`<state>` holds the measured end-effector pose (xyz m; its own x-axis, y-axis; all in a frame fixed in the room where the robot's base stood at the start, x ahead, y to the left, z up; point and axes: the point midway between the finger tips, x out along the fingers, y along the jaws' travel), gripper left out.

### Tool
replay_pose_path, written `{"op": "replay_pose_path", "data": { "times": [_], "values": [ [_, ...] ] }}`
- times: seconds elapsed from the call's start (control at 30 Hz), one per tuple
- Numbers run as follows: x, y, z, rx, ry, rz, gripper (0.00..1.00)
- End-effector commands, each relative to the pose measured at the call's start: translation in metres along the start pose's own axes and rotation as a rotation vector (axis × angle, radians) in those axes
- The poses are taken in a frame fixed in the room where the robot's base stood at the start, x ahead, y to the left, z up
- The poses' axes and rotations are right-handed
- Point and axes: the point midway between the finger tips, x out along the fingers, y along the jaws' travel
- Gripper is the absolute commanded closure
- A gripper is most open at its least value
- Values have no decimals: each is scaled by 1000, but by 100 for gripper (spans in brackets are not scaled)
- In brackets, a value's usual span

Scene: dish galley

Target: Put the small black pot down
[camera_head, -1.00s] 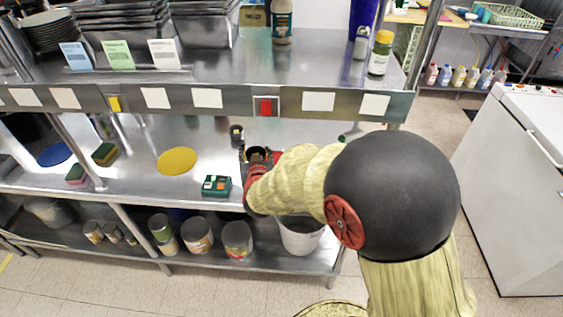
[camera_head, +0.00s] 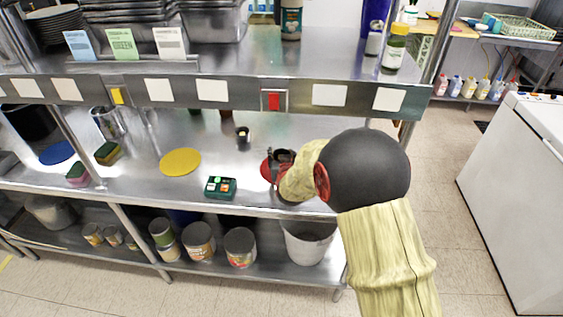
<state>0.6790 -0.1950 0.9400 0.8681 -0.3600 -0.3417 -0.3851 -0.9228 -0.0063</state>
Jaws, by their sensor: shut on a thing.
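My gripper (camera_head: 279,160) is over the middle shelf, to the right of the green box, and is largely hidden by my own arm. It is shut on a small dark thing, which looks like the small black pot (camera_head: 284,154); only a little of it shows. I cannot tell whether its base touches the surface below. A round red patch (camera_head: 266,170), apparently a mat, shows at the left of my gripper. Another small black container (camera_head: 242,134) with a pale inside stands upright on the shelf, behind and to the left.
A green box (camera_head: 220,187) with coloured parts stands near the shelf's front edge. A yellow disc (camera_head: 180,161) lies left of it, and a blue disc (camera_head: 57,152) and sponges (camera_head: 108,153) lie farther left. The upper shelf's front rail (camera_head: 215,90) runs above the work area.

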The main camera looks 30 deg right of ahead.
Motion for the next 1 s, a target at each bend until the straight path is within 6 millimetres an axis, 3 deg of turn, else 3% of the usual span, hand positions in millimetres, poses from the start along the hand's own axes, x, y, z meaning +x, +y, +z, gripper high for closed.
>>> {"op": "replay_pose_path", "data": {
  "times": [0.03, 0.1, 0.5, 0.53, 0.83, 1.0],
  "values": [
    [4, 0, 13, -1, -2, 0, 81],
    [6, 0, 20, 0, -1, 0, 81],
    [8, 0, 23, 0, -1, 0, 81],
    [8, 0, 24, 0, -2, 0, 53],
    [7, 0, 23, 0, -2, 0, 36],
    [7, 0, 23, 0, -2, 0, 35]
  ]
}}
